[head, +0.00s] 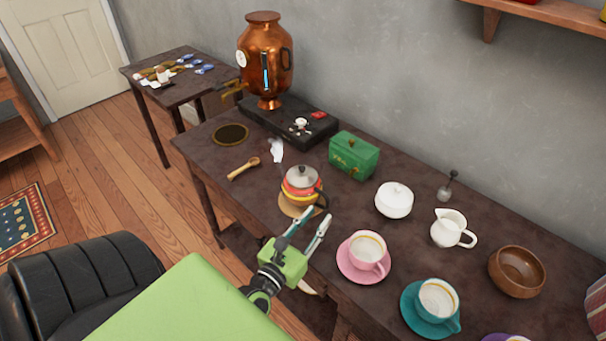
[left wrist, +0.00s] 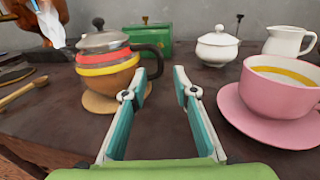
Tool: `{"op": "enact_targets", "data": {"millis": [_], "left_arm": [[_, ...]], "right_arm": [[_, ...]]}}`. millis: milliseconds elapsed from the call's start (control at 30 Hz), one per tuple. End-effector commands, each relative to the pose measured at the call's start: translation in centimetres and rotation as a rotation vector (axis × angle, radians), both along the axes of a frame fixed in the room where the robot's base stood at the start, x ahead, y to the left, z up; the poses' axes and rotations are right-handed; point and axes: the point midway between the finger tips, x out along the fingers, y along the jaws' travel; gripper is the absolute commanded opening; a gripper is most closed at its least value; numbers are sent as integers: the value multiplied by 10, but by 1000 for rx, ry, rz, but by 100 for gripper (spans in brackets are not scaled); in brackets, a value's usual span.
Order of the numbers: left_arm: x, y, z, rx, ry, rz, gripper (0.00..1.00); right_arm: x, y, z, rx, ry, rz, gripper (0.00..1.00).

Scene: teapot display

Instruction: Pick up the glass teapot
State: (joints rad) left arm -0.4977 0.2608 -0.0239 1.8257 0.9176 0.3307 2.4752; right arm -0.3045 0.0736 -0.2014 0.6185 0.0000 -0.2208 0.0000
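The glass teapot (head: 302,187) stands on a round tan mat (head: 290,211) on the dark table. It has a metal lid, red and yellow bands and brown contents. In the left wrist view the teapot (left wrist: 106,64) is at the left, its dark handle turned to the right. My left gripper (head: 313,230) is open and empty, just in front of the teapot and near the table's front edge. In the left wrist view its fingers (left wrist: 160,80) are apart, with the handle just beyond the left finger. My right gripper is in neither view.
A pink cup (head: 367,250) on a pink saucer is close to the right of my left gripper. A white sugar bowl (head: 394,200) and a green box (head: 354,156) stand behind. A wooden spoon (head: 244,168) lies left of the teapot.

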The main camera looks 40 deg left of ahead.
Motion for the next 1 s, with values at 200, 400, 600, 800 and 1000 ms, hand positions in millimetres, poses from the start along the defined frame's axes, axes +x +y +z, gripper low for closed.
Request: {"op": "enact_targets", "data": {"millis": [200,400,600,800,1000], "left_arm": [[16,2,2,-1,1,0,26],[46,4,5,-1,0,0,26],[61,6,2,0,2,0,26],[61,6,2,0,2,-1,26],[61,6,2,0,2,-1,0]], "right_arm": [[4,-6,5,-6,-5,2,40],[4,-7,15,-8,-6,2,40],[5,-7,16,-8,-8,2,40],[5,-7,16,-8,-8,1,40],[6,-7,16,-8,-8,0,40]]}}
